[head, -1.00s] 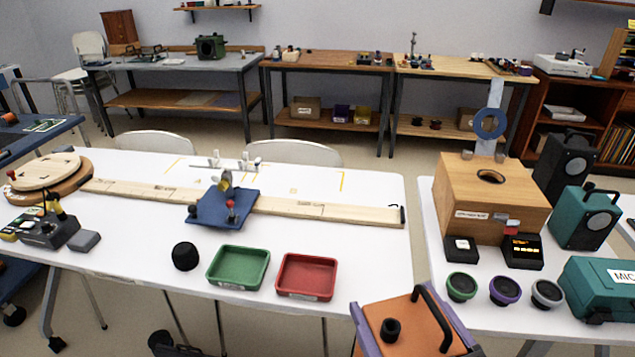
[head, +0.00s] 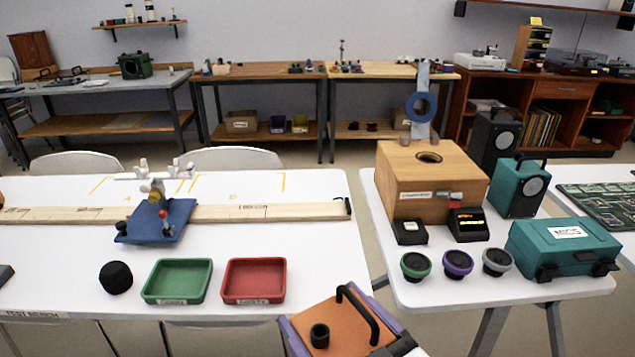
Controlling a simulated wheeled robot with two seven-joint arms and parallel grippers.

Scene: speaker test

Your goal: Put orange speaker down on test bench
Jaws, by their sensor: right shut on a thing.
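The orange speaker (head: 320,318), a box with an orange face, purple sides, a black knob and a black handle, is at the bottom centre, partly cut off by the picture edge. My right gripper (head: 400,346), a dark shape at its lower right, is shut on it; the fingertips are mostly hidden. The test bench (head: 60,262) is the long white table at left, labelled on its front edge. The speaker overlaps its right front corner in the picture; I see no sign of it resting there. My left gripper is not in view.
Free room lies right of the red tray. The right table (head: 415,292) holds a wooden box (head: 430,180).

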